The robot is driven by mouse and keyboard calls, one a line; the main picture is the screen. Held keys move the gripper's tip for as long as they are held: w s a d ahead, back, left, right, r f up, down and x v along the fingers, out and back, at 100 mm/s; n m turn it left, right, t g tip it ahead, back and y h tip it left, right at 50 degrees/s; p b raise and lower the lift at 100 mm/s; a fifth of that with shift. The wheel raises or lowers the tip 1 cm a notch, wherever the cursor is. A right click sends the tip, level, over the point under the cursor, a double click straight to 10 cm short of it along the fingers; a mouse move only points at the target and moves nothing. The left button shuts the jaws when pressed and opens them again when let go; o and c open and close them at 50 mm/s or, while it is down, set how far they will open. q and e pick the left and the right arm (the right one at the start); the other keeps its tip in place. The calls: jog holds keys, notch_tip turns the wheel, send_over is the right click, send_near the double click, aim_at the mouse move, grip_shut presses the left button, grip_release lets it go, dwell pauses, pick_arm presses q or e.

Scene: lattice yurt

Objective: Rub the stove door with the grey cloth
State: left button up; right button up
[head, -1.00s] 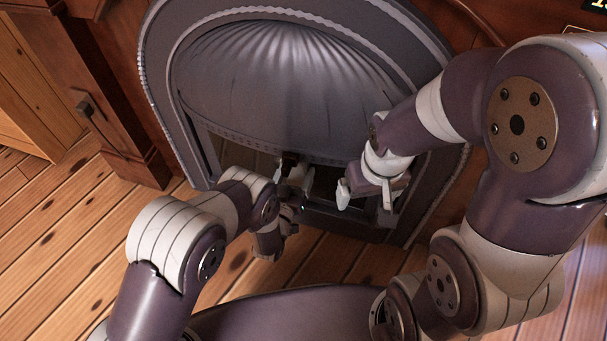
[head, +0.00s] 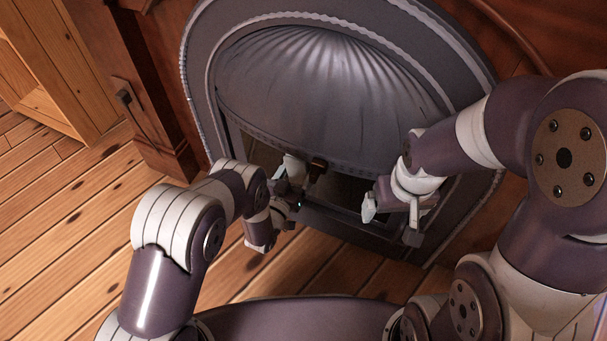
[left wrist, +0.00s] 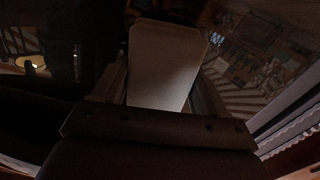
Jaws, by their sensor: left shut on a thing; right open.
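The grey stove front has a ribbed, domed panel (head: 330,90) with a dark recess under it. I cannot tell for sure which part is the stove door. My left gripper (head: 296,186) is at the left part of this recess, below the panel's lower edge. It is shut on a flat, pale, round-cornered thing, which looks like the grey cloth (left wrist: 163,65) in the left wrist view. Whether it touches the stove is unclear. My right gripper (head: 391,216) is open and empty in front of the recess's right side.
A small dark brown piece (head: 318,165) shows beside my left gripper at the panel's lower edge. A wooden post with a dark fitting (head: 123,97) stands left of the stove. The plank floor (head: 80,215) at the left is clear.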

pick_arm(q)
jog(key=shift+w+r, duration=0.25)
jog(key=shift+s+a, duration=0.1)
jog(key=p+v, duration=0.2)
jog(key=v, duration=0.3)
jog(key=shift+s, duration=0.15)
jog(key=shift+s+a+f, duration=0.15)
jog(key=shift+s, duration=0.15)
jog(key=shift+s+p, duration=0.1)
jog(key=shift+p, duration=0.2)
jog(key=p+v, duration=0.1)
jog(key=v, duration=0.1)
jog(key=shift+s+a, duration=0.2)
jog(key=shift+s, duration=0.15)
